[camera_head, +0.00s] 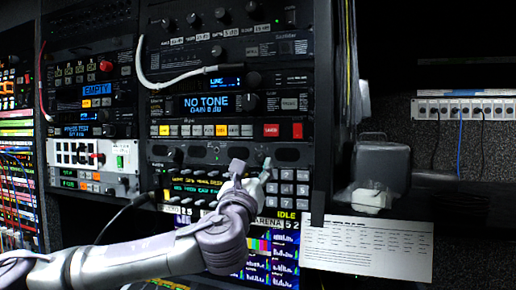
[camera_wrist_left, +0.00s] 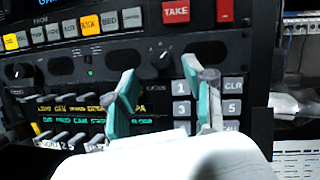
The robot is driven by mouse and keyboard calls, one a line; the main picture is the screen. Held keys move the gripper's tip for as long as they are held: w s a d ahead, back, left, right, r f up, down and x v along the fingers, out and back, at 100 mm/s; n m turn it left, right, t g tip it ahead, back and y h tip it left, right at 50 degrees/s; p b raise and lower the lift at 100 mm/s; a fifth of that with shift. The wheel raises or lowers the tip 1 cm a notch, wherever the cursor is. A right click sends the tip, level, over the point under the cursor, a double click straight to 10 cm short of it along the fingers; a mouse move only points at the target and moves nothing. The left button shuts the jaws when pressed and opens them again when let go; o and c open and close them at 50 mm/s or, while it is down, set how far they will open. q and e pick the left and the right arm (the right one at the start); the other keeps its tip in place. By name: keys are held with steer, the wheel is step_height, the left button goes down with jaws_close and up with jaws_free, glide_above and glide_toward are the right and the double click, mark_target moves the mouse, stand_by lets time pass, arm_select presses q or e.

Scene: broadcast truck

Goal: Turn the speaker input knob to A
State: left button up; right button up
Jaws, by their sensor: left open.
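A dark rack panel has a small round knob (camera_wrist_left: 160,58) with pale marks around it, between two dark oval openings; I take it as the speaker input knob, but its labels are too small to read. My left gripper (camera_wrist_left: 160,76) is open, with its two green-padded fingers spread and nothing between them. In the left wrist view the knob shows between and just above the fingertips; whether they touch the panel I cannot tell. In the head view my left gripper (camera_head: 251,168) is in front of the rack, at the lower edge of this panel. My right gripper is not in view.
A keypad (camera_wrist_left: 207,107) with numbered keys sits below the panel, partly behind the right finger. A row of buttons with a red TAKE key (camera_wrist_left: 176,11) runs above. Another knob (camera_wrist_left: 18,71) is at the panel's left. A white cable (camera_head: 175,80) hangs across the upper units.

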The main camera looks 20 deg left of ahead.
mark_target(259, 159)
arm_select(q)
steer(key=p+x, duration=0.1)
steer(key=x, duration=0.3)
steer(key=shift+w+p, duration=0.2)
steer(key=shift+p, duration=0.1)
steer(key=shift+c, duration=0.3)
jaws_close()
